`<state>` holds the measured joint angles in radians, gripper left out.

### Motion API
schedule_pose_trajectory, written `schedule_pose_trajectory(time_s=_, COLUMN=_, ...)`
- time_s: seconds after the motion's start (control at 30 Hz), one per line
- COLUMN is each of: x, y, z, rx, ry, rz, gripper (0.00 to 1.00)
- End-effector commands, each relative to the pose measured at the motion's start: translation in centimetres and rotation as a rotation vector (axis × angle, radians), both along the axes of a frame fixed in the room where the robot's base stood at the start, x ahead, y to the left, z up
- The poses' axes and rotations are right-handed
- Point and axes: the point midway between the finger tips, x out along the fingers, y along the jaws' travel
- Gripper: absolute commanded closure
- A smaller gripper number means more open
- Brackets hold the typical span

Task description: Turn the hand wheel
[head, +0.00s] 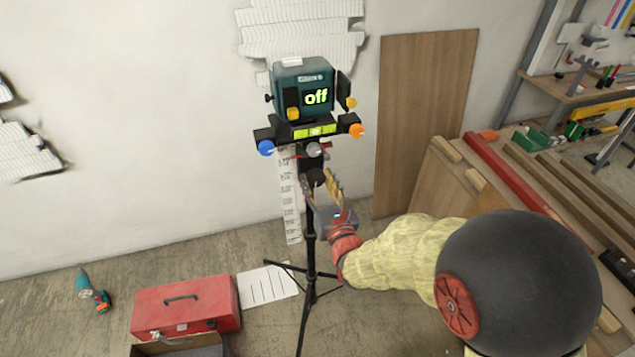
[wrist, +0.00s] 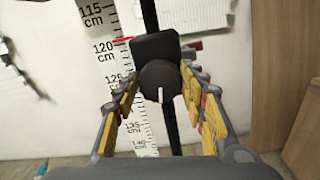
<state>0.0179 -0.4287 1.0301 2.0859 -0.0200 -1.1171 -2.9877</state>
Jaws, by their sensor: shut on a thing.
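The hand wheel (head: 315,177) is a small dark round knob below the instrument head on the tripod. In the wrist view the hand wheel (wrist: 160,82) has a white mark on its face, pointing about straight down. My gripper (head: 318,182) reaches it from below right. In the wrist view my gripper (wrist: 161,78) has its yellow-padded fingers on either side of the wheel, shut on it. The display (head: 316,97) of the teal instrument (head: 303,75) reads "off". The exact finger contacts are small and partly hidden.
Blue (head: 266,148), grey (head: 313,149) and orange (head: 356,131) knobs sit just above on the instrument. The thin black tripod (head: 309,265) stands before a measuring strip (head: 290,200). A red toolbox (head: 186,305) lies on the floor. Boards and a red beam (head: 515,170) crowd the right.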

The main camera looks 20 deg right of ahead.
Motion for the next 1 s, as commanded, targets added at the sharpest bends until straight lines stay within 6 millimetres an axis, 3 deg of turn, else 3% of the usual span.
schedule_pose_trajectory(time_s=0.53, x=-0.06, y=0.03, z=-0.25, rx=-0.023, ry=0.005, rz=0.001, gripper=0.84)
schedule_pose_trajectory(time_s=0.57, x=-0.06, y=0.02, z=-0.24, rx=-0.023, ry=0.005, rz=0.001, gripper=0.57)
schedule_pose_trajectory(time_s=0.83, x=-0.02, y=0.01, z=-0.12, rx=-0.022, ry=0.002, rz=0.000, gripper=0.41)
schedule_pose_trajectory(time_s=1.0, x=-0.01, y=0.00, z=-0.07, rx=-0.022, ry=0.001, rz=0.000, gripper=0.40)
